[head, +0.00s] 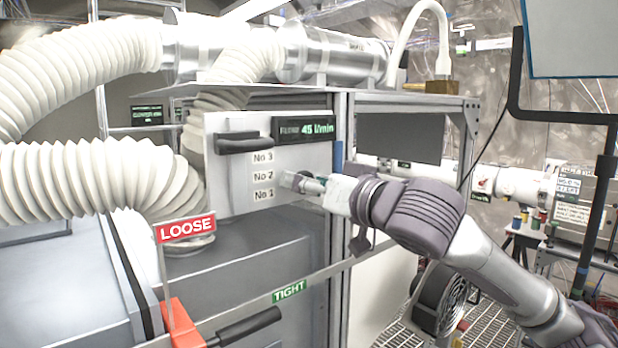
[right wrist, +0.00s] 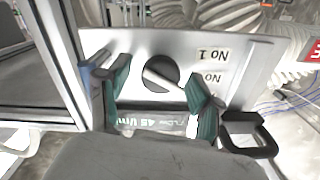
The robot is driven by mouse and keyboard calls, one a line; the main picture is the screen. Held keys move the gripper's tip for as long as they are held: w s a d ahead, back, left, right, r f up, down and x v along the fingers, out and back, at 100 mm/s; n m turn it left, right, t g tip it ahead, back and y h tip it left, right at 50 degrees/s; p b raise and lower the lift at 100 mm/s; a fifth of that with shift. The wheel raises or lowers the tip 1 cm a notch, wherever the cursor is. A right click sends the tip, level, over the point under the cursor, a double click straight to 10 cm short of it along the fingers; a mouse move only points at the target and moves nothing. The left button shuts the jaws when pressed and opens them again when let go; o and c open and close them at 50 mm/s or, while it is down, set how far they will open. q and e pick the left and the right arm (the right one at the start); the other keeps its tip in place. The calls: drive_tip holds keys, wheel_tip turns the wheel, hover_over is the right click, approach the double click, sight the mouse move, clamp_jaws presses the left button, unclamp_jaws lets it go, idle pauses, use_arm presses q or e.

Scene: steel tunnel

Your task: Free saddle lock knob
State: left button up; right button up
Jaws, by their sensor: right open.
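My right gripper (head: 303,183) reaches in from the right, close in front of a pale panel (head: 232,192). In the right wrist view my right gripper (right wrist: 160,97) is open, with its teal-padded fingers apart. A dark round disc with a pale bar across it (right wrist: 163,74) shows between and beyond the fingers; contact cannot be told. The gripper covers that spot in the head view. A red piece (head: 180,325) with a black lever handle (head: 248,327) is at the lower left, between a red LOOSE sign (head: 186,228) and a green TIGHT label (head: 289,290). No part is marked as the saddle lock knob.
The panel has a black handle (head: 245,142), a flow display (head: 303,129) and number labels (head: 263,176). White corrugated hoses (head: 95,183) fill the left. A metal frame post (head: 341,125) stands beside the gripper. A fan-like round unit (head: 440,298) is below my right arm.

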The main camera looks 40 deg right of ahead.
drive_tip(key=c, duration=1.1)
drive_tip(key=shift+c, duration=0.2)
drive_tip(key=shift+n, duration=0.4)
drive_tip(key=n+p, duration=0.8)
drive_tip(key=n, duration=1.1)
drive_tip(key=shift+a+n, duration=0.15)
drive_tip(key=shift+n, duration=0.15)
drive_tip(key=shift+f, duration=0.15)
